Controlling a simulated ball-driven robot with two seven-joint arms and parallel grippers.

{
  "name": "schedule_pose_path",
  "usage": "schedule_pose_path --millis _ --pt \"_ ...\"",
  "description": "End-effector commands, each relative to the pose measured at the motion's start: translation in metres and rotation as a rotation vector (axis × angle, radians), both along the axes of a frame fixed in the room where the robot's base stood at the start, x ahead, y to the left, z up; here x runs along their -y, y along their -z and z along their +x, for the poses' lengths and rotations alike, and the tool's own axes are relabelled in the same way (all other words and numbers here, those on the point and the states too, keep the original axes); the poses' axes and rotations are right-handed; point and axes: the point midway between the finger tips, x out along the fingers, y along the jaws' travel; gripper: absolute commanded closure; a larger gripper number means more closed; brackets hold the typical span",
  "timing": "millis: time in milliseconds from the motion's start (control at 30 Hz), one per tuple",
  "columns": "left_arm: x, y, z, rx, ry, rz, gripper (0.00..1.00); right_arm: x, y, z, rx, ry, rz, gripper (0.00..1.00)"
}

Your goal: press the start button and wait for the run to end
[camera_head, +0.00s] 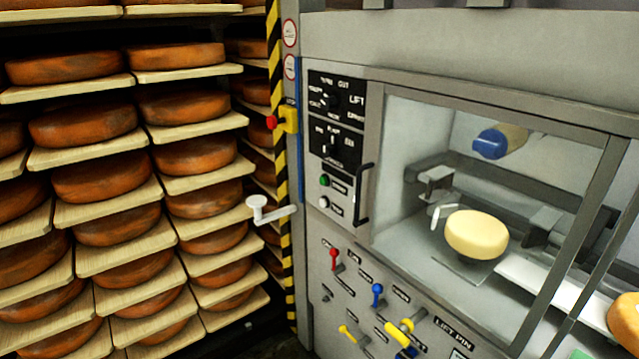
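The machine's control panel (337,120) is upright, left of the window. A green button (324,181) sits low on it, with a white button (323,202) just below. Each has a small label too blurred to read, so I cannot tell from the text which is the start button. Behind the window (400,135), a pale yellow cheese wheel (477,234) rests on a round support in the chamber. A blue-ended cylinder (492,143) is above it. Whether anything is running cannot be told. Neither of my grippers is in view.
A black handle (364,193) stands out beside the buttons. A white crank-like lever (270,209) juts out at left, below a red knob on a yellow box (288,120). Coloured levers (377,292) line the lower front. Racks of orange-brown wheels (105,180) fill the left.

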Motion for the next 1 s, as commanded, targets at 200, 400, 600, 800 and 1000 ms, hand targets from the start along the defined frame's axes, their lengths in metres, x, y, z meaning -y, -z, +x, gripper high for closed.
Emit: schedule_pose_path --millis 200,400,600,800,1000 --pt "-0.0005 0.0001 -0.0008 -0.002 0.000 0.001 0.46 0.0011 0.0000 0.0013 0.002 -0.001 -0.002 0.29" --pt "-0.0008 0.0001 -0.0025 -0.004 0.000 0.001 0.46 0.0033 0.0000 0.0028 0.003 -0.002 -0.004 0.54" --pt "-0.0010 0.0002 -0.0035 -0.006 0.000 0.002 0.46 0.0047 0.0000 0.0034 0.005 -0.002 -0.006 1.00" --pt "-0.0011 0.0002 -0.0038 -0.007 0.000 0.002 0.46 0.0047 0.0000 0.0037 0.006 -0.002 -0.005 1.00" --pt "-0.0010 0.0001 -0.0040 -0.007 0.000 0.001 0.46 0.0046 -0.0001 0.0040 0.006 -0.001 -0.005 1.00"
